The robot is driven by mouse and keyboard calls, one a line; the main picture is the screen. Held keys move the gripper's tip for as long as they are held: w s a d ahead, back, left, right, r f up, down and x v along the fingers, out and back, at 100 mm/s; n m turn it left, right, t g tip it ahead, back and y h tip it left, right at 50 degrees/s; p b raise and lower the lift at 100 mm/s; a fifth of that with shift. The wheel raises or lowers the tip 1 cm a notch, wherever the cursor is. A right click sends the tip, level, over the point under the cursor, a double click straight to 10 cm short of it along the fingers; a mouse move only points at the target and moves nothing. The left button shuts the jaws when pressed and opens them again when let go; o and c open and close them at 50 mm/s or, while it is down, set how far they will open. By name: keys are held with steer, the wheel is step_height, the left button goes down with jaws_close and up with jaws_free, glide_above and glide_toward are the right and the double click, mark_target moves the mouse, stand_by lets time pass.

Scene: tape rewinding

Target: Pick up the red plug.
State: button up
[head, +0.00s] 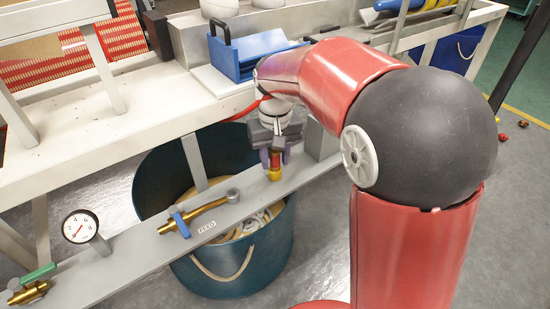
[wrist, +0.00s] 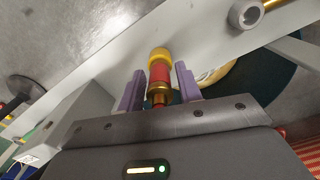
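The red plug (head: 275,161) is a small upright cylinder with a red middle and gold-yellow ends, at the grey beam below my wrist. In the wrist view the red plug (wrist: 160,75) lies between the two purple fingers of my gripper (wrist: 160,84). A gap shows on each side of it, so the fingers are open around the plug and do not appear to grip it. In the head view my gripper (head: 275,157) is just above the beam, with its fingers beside the plug. The plug's lower part is hard to make out.
The grey beam (head: 130,243) carries a brass valve with a blue handle (head: 182,220), a FEED label (head: 206,227) and a gauge (head: 80,226). A teal bucket (head: 270,258) stands beneath. A blue toolbox (head: 250,52) sits on the white bench (head: 60,165) behind.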

jaws_close()
steer(key=shift+r, duration=0.15)
step_height(320, 180, up, 20)
steer(key=p, duration=0.3)
